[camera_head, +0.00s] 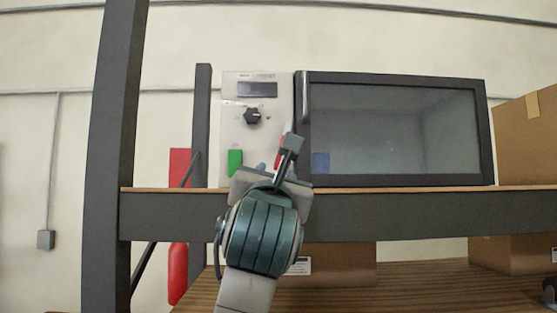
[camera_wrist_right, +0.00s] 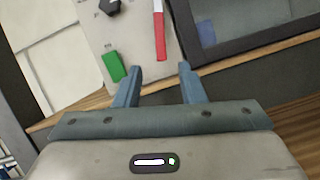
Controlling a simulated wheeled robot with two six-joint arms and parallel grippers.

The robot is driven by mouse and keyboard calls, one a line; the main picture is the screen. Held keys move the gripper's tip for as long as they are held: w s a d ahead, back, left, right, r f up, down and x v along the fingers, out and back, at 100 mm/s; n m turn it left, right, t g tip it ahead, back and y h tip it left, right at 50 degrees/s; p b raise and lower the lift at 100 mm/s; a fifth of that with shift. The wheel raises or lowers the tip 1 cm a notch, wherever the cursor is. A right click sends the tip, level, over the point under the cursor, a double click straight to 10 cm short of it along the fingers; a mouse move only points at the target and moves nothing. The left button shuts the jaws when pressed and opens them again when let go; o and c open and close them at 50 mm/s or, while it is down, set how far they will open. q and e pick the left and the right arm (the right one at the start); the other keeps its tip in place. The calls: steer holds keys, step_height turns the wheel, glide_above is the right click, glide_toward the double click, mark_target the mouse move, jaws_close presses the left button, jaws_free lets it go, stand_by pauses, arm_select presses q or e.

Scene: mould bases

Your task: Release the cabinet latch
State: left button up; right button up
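A white-and-dark appliance like a microwave stands on the shelf, with a pale control panel (camera_head: 232,140) and a dark-framed glass door (camera_head: 395,125). The panel has a black knob (camera_head: 252,116), a green button (camera_head: 235,163) and a red bar, partly hidden by my gripper in the head view. No separate latch can be told. My right gripper (camera_wrist_right: 160,70) is open and empty, below the red bar. My left gripper is not in view.
The shelf edge (camera_head: 400,215) runs below the appliance, and a dark post (camera_head: 113,150) stands left. Cardboard boxes stand at right (camera_head: 525,135) and on the lower shelf (camera_head: 345,263). A red cylinder (camera_head: 178,270) is behind the post. A blue patch (camera_wrist_right: 206,33) shows on the door.

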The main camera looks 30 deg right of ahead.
mark_target(280, 160)
steer(key=p+x, duration=0.5)
steer(key=x, duration=0.5)
steer(key=shift+w+d+r+p, duration=0.1)
steer(key=shift+w+d+p, duration=0.15)
steer(key=shift+w+p, duration=0.15)
jaws_close()
